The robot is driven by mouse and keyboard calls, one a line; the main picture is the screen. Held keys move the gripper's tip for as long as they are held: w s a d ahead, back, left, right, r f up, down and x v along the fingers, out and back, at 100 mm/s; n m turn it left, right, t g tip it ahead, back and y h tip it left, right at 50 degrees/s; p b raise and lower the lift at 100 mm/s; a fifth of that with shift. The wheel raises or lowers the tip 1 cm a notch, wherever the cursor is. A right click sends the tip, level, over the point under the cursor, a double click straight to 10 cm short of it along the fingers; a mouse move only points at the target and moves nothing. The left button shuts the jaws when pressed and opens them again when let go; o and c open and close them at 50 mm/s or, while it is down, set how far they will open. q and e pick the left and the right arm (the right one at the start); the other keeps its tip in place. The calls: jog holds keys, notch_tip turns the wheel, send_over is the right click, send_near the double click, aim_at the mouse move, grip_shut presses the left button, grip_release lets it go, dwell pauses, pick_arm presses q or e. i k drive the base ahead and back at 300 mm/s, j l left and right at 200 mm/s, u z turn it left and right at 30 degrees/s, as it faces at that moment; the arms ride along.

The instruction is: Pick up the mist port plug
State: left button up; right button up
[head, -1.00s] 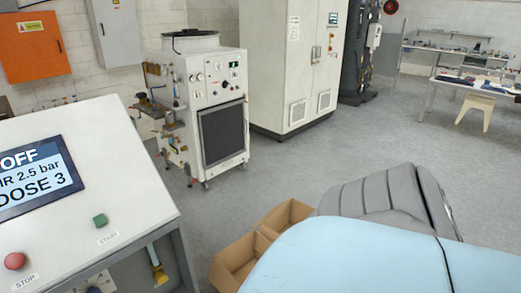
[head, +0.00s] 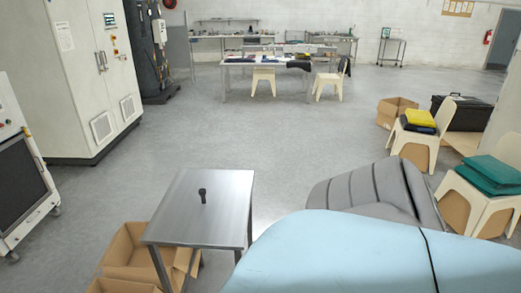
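A small black plug-like piece (head: 203,196), likely the mist port plug, stands upright near the middle of a small metal table (head: 215,220) in the head view. Its fine detail is too small to make out. Neither of my grippers shows in this view.
Open cardboard boxes (head: 128,262) lie on the floor beside and under the metal table's left side. A light blue covered surface (head: 345,255) and a grey cushioned seat (head: 372,190) fill the lower right. Chairs (head: 417,146) with folded cloths stand at right.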

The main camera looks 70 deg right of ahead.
aim_at(202, 192)
jog(key=z, duration=1.75)
